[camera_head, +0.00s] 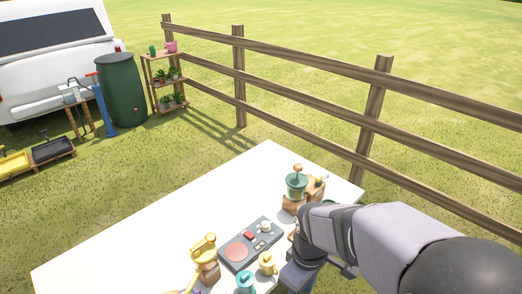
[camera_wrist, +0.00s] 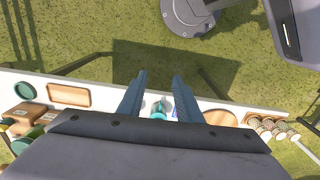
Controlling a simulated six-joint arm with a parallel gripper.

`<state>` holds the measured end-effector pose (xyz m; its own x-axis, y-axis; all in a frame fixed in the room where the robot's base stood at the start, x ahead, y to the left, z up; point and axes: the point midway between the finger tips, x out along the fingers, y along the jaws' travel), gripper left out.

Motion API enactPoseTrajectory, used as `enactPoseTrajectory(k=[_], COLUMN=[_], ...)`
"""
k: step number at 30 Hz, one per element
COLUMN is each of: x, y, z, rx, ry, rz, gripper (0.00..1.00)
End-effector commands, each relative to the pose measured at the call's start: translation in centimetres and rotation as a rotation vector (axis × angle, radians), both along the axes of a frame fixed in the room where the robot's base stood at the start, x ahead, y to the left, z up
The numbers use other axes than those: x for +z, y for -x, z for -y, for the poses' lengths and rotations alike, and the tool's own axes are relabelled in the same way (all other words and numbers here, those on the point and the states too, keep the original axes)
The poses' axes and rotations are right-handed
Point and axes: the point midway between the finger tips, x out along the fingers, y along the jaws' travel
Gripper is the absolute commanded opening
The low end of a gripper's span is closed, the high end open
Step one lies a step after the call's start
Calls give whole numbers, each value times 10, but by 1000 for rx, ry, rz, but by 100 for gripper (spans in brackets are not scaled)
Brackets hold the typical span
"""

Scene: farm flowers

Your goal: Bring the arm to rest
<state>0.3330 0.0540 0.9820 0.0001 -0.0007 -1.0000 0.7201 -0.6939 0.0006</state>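My gripper (camera_wrist: 160,75) shows in the wrist view with its two blue-grey fingers apart and nothing held between them. It hangs beyond or over the edge of the white table (camera_wrist: 88,79), with grass below the fingertips. A small teal item (camera_wrist: 158,112) shows on the table between the fingers, lower down and partly hidden by my gripper body. In the head view my arm reaches in from the right, over the table's right side. The gripper end there is mostly hidden, so its fingers cannot be made out.
On the table (camera_head: 150,240) stand a green grinder (camera_head: 296,186), a dark panel (camera_head: 262,240), a yellow grinder (camera_head: 203,249), a yellow pot (camera_head: 267,264) and a teal pot (camera_head: 245,284). Wooden trays (camera_wrist: 69,95) lie on it too. A fence (camera_head: 300,110) runs behind; the table's left part is clear.

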Motion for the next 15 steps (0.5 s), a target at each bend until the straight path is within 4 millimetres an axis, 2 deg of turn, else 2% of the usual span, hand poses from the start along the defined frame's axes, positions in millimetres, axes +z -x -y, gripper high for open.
enactPoseTrajectory(k=[1,6,10,15], x=[-2,-8,-12,-14], y=[9,34,46,53], z=[12,39,50,54], rx=[-133,-518,-701,-800], ry=[0,-1,0,-1], rz=[2,1,0,1], gripper=[32,32,32,32])
